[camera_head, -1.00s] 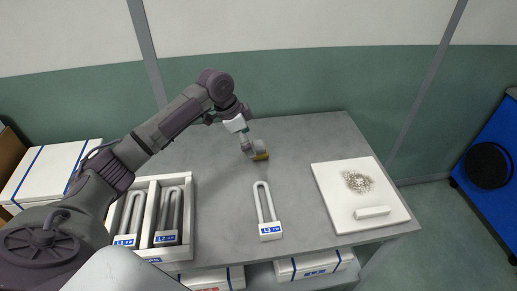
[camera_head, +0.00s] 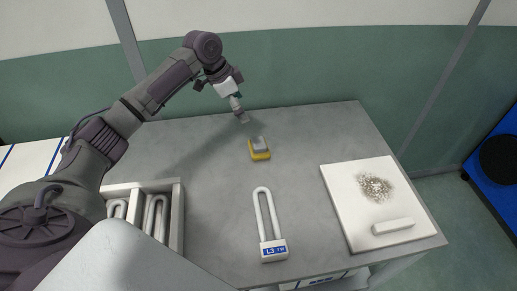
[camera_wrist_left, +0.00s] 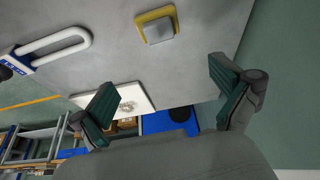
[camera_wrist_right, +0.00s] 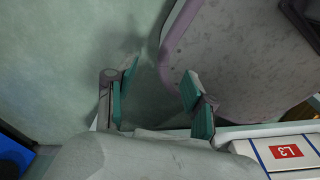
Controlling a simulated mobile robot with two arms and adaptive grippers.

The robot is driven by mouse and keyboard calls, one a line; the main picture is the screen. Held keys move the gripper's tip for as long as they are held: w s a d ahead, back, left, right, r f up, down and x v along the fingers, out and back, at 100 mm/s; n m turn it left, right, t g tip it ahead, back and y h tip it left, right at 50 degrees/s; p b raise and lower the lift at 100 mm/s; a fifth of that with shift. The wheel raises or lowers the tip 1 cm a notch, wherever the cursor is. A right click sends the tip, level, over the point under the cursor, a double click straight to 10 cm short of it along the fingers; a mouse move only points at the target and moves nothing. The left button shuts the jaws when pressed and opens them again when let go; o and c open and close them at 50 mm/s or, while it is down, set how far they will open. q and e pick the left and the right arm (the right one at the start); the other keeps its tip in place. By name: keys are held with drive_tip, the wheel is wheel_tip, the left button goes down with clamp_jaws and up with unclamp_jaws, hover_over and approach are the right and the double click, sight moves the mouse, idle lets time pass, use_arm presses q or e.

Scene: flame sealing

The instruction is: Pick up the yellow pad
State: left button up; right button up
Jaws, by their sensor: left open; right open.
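The yellow pad (camera_head: 260,155) lies on the grey table near its back middle, with a grey block on top of it. It is fully visible in the head view and also shows at the top of the left wrist view (camera_wrist_left: 142,29). My left gripper (camera_head: 241,117) is open and empty, up and to the left of the pad in the head view and apart from it. In the left wrist view its two green-padded fingers (camera_wrist_left: 165,100) are wide apart, with the pad beyond them. My right gripper (camera_wrist_right: 160,97) is open and empty in the right wrist view, away from the pad.
A white U-shaped lock-like piece labelled L3 (camera_head: 274,250) lies in front of the pad. A white board (camera_head: 345,205) with a grainy pile (camera_head: 375,187) and a white bar (camera_head: 393,226) is at right. A white tray (camera_head: 178,215) with similar U-shapes stands at left.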

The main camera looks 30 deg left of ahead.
sight(258, 142)
use_arm(q)
drive_tip(key=b+x, duration=0.1)
drive_tip(key=x, duration=0.3)
drive_tip(key=b+x, duration=0.1)
drive_tip(key=x, duration=0.3)
drive_tip(key=a+b+x, duration=0.1)
drive_tip(key=x, duration=0.3)
drive_tip(key=shift+s+a+f, duration=0.15)
drive_tip(key=shift+s+f, duration=0.15)
drive_tip(key=shift+s, duration=0.1)
drive_tip(key=shift+w+f, duration=0.1)
drive_tip(key=shift+f, duration=0.35)
drive_tip(key=x, duration=0.5)
drive_tip(key=shift+p, duration=0.4)
drive_tip(key=shift+c, duration=0.5)
drive_tip(key=c, duration=0.7)
use_arm(e)
drive_tip(key=f, duration=0.3)
drive_tip(key=shift+s+d+f, duration=0.2)
drive_tip(key=shift+s+d, duration=0.05)
drive_tip(key=shift+d, duration=0.15)
